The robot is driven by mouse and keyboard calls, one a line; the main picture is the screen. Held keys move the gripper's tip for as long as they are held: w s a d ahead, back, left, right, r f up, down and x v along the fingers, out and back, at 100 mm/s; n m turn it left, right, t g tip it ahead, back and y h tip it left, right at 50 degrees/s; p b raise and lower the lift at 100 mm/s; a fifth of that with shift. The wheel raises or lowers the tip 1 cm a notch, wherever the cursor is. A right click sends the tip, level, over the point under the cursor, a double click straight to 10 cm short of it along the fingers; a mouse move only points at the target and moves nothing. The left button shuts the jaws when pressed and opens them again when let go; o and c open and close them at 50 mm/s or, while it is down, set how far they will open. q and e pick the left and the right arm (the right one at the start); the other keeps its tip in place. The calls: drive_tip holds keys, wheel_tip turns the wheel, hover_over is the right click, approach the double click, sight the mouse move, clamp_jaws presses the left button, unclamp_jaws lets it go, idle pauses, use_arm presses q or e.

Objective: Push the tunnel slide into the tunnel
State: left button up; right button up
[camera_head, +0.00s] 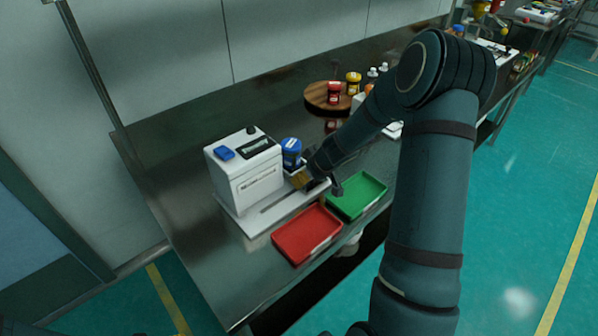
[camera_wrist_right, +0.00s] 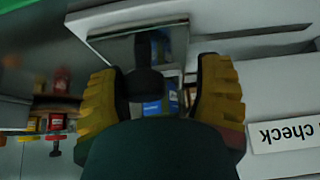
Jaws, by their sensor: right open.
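The white box-shaped machine (camera_head: 245,178), which appears to be the tunnel, stands on a white base plate (camera_head: 284,207) with a long slot. A blue jar (camera_head: 291,150) stands at its right side, seemingly on the slide; the slide itself is mostly hidden by my right gripper. My right gripper (camera_head: 304,180) is just in front of the jar, above the base plate. In the right wrist view, its yellow-padded fingers (camera_wrist_right: 158,90) are apart, with a dark upright part and a blue patch seen between them. Contact cannot be told. My left gripper is not in view.
A red tray (camera_head: 307,234) and a green tray (camera_head: 357,195) lie along the table's front edge. A round wooden board (camera_head: 321,97) with a red jar (camera_head: 334,92) and a yellow jar (camera_head: 353,83) stands behind. The table left of the machine is clear.

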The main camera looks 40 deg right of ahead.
drive_tip(key=shift+s+a, duration=0.2)
drive_tip(key=shift+a, duration=1.85)
drive_tip(key=shift+s+a, duration=0.15)
drive_tip(key=shift+a, duration=1.95)
drive_tip(key=shift+s+a, duration=0.2)
drive_tip(key=shift+a, duration=1.85)
drive_tip(key=o, duration=0.6)
drive_tip(key=p+v, duration=0.4)
drive_tip(key=v, duration=0.5)
drive_tip(key=shift+p, duration=0.4)
